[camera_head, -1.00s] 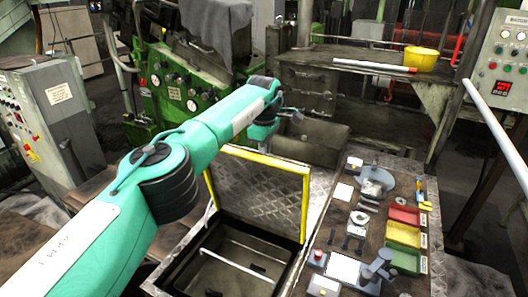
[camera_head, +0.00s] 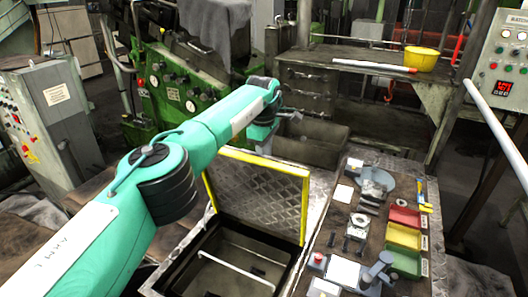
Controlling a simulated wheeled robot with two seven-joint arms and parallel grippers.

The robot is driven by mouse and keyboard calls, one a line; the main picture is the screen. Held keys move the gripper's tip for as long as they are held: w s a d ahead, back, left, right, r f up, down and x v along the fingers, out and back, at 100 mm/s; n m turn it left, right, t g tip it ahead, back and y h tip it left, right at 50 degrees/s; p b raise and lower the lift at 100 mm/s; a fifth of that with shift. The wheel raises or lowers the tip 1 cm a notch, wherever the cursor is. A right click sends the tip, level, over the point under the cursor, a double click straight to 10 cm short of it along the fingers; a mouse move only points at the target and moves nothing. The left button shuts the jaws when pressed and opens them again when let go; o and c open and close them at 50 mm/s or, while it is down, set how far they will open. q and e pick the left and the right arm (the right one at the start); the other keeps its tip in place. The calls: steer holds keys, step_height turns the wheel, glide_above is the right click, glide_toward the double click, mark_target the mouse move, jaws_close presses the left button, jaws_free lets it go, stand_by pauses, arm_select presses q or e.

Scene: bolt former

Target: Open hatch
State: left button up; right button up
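The hatch lid (camera_head: 262,192) is a diamond-plate panel with a yellow edge. It stands raised, hinged up at the back of a dark square opening (camera_head: 188,268) in the metal deck. A pale bar (camera_head: 235,271) crosses inside the opening. My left arm comes in from the left and reaches over to behind the lid's top edge. My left gripper (camera_head: 291,114) is small at the arm's end, just beyond the lid and apart from it in the picture; its fingers are too small to judge. My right gripper is not in view.
Right of the opening is a bench with red (camera_head: 404,217), yellow (camera_head: 403,236) and green (camera_head: 404,262) bins and several tools. A green machine (camera_head: 185,90) stands behind. A grey control cabinet (camera_head: 45,110) is at left. A yellow bucket (camera_head: 421,58) sits on the back table.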

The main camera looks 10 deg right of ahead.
arm_select(q)
step_height(320, 180, up, 14)
steer(key=p, duration=0.2)
steer(key=shift+s+a, duration=0.25)
steer(key=shift+s, duration=0.1)
steer(key=shift+f, duration=0.15)
